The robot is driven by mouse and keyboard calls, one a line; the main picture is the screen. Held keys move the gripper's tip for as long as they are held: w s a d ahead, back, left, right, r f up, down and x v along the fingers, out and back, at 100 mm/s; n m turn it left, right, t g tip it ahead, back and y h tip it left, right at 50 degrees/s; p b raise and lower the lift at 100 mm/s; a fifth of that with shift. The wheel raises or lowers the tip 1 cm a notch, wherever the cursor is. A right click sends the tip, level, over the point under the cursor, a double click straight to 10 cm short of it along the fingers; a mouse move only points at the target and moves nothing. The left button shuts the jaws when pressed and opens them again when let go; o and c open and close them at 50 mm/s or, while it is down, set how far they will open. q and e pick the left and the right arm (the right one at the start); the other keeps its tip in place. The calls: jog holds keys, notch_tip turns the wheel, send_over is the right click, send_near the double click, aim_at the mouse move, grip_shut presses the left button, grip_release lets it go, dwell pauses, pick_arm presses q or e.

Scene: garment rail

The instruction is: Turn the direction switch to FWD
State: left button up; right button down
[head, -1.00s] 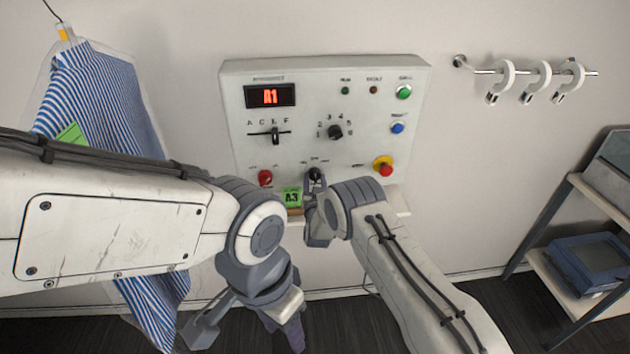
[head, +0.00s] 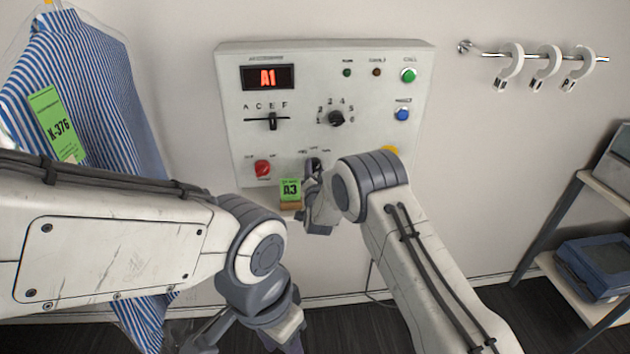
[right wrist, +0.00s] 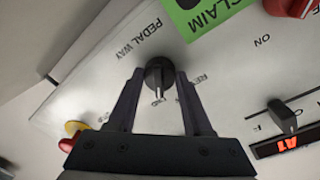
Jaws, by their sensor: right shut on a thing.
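The direction switch is a small black knob (head: 315,163) low on the white control panel (head: 385,70). In the right wrist view the knob (right wrist: 158,72) sits between the two dark fingers of my right gripper (right wrist: 160,78), which is shut on it. Its white pointer faces down in that view, towards a small label that seems to read FWD. A label starting RE is to its right. In the head view my right gripper (head: 314,185) partly covers the switch. My left gripper (head: 245,330) hangs low at the left, partly cut off, its jaws unclear.
The red knob (head: 262,168), black rotary dial (head: 336,118) and slider (head: 272,121) are nearby. A striped shirt (head: 85,85) hangs at left.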

jog(key=shift+f+m+b, duration=0.1)
jog(key=shift+m+b, duration=0.6)
jog(key=shift+b, duration=0.2)
jog(key=shift+c, duration=1.6)
grip_release()
jog(key=s+b, duration=0.3)
jog(key=s, duration=0.7)
jog(key=shift+s+d+r, duration=0.25)
jog(key=shift+d+r, duration=0.1)
